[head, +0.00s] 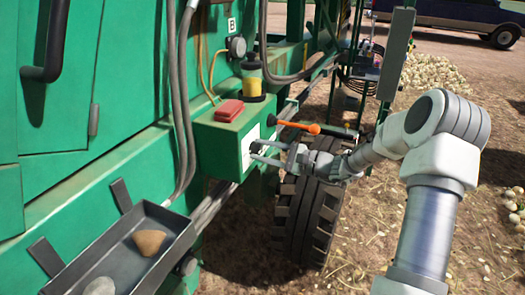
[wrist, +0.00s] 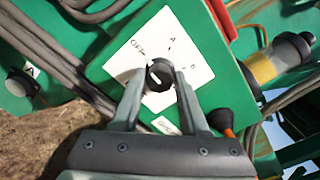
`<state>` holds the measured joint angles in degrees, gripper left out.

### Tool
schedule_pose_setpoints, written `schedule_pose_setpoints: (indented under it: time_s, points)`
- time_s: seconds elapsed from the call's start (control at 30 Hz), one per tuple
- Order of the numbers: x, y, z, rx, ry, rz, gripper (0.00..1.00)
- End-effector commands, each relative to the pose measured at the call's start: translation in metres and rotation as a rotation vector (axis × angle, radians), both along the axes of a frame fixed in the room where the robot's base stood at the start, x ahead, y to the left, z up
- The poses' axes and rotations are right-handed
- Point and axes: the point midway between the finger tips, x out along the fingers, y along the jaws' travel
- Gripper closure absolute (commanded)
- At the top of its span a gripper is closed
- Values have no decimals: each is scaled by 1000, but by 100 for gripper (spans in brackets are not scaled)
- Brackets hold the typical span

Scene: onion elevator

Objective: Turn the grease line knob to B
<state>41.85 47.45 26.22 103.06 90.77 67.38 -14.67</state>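The grease line knob (wrist: 160,75) is small, round and black with a pale mark. It sits on a white label plate (wrist: 160,48) with OFF and A lettered above it; B shows toward the right. Which letter the mark points at is hard to tell. My gripper (wrist: 161,77) has one finger on each side of the knob, with narrow gaps visible. In the head view my gripper (head: 255,152) reaches from the right to the plate on the green box (head: 219,148), its fingers apart. The knob is mostly hidden there.
A red button block (head: 229,110) and a yellow-black cylinder (head: 251,82) stand on the box. A large tire (head: 302,220) is below my wrist. A dark tray (head: 118,250) is at lower left.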

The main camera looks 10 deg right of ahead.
Motion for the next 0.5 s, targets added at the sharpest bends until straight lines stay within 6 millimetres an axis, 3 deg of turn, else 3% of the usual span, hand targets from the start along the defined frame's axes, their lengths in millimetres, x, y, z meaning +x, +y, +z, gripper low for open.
schedule_pose_setpoints:
  time_s: [0.03, 0.2, 0.5]
  points:
    - [0, 0, 0, 0, 0, 0, 67]
    - [0, 0, 0, 0, 0, 0, 98]
    - [0, 0, 0, 7, 10, 0, 100]
